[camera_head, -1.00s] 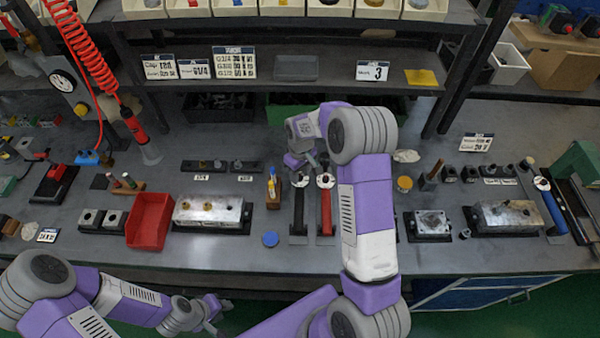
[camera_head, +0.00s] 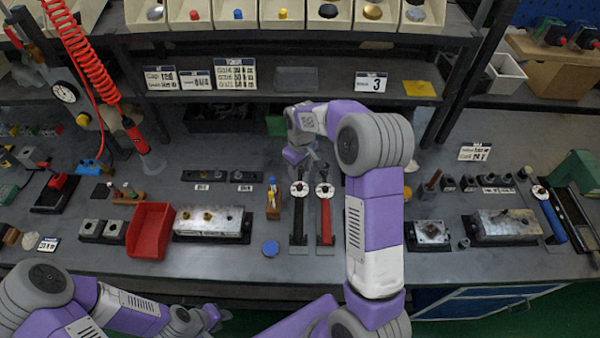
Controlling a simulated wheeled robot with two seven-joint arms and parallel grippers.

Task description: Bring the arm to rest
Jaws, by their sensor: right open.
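My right arm reaches over the bench in the head view, and its purple-and-grey elbow and forearm cross the middle right. My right gripper (camera_head: 308,166) is open above the back of the bench, just behind the heads of the black-handled tool (camera_head: 299,215) and the red-handled tool (camera_head: 325,215). Nothing shows between its fingers, though they are small and partly covered by the wrist. My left gripper (camera_head: 216,314) is low in front of the bench edge, apart from everything on the bench. Its fingers are too small to read.
A red bin (camera_head: 150,231) and a metal valve block (camera_head: 212,224) stand left of the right forearm. A square block (camera_head: 428,234), another valve block (camera_head: 508,225) and a blue-handled tool (camera_head: 551,214) lie right of it. A shelf (camera_head: 300,102) runs behind.

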